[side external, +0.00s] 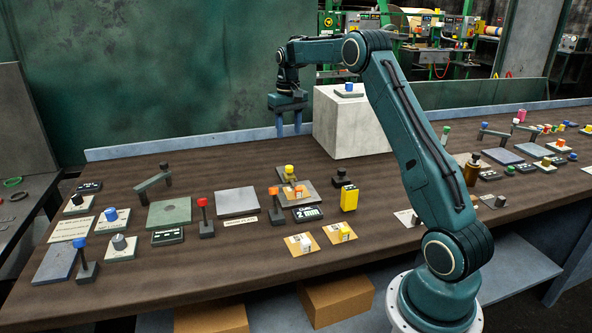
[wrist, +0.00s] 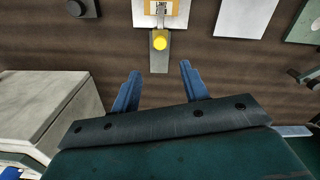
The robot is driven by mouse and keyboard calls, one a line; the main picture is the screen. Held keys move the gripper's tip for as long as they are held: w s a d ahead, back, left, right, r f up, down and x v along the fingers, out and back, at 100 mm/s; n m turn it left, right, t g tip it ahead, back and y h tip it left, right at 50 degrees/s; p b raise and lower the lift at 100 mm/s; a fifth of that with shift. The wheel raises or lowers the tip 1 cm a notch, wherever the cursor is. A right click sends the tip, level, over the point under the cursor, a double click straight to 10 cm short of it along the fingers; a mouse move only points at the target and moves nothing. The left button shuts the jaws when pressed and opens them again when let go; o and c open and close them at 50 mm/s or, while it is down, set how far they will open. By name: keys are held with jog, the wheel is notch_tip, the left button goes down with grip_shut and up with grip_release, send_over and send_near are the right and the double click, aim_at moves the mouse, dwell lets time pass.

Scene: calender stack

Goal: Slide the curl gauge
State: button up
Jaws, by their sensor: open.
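A display reading what looks like "CURL 2 mm" (side external: 307,213) sits mid-table in the side view. Behind it, a yellow knob (side external: 289,169) stands on a narrow grey strip that meets a grey plate (side external: 300,197); this looks like the curl gauge. In the wrist view the yellow knob (wrist: 160,42) lies ahead of my fingertips, in line with the gap between them. Beyond it is an orange card with a white piece (wrist: 163,12). My gripper (side external: 288,128) is open and empty, pointing down above the table behind the knob; its blue fingers (wrist: 160,73) are spread apart.
A large pale block (side external: 350,125) with a blue-knobbed piece on top stands right of my gripper. A red-topped lever (side external: 205,215), an orange-topped lever (side external: 275,205) and a yellow block (side external: 349,198) stand nearby. The table behind the knob is bare.

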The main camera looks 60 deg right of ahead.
aim_at(289, 167)
notch_tip(289, 167, down, 12)
jog(key=shift+r, duration=0.1)
dwell(0.5)
grip_shut()
